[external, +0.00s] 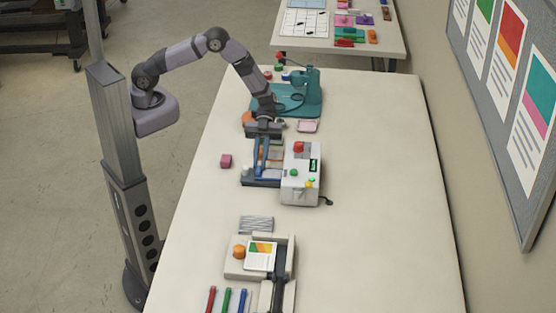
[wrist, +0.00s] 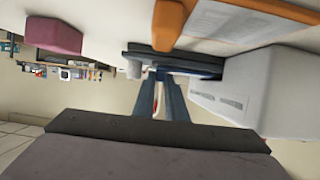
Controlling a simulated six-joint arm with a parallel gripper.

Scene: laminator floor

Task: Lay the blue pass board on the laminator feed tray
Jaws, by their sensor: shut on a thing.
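My gripper (external: 260,163) points down over the feed tray (external: 262,183) on the left side of the white laminator (external: 300,175). In the wrist view my two slate-blue fingers (wrist: 162,80) reach to a dark blue flat piece, the blue pass board (wrist: 200,70), at the tray. The gripper is shut on the board. The fingers hide part of the board, and its edges blend with the dark tray. I cannot tell whether it touches the tray. The laminator's light grey side (wrist: 250,90) stands close on the right in the wrist view.
A pink block (external: 226,161) lies left of the tray. A teal press (external: 305,95) stands behind the laminator. A pale pink tray (external: 307,126) lies between them. A beige device (external: 235,268) with a printed card and several coloured pens stand in front. The table's right side is clear.

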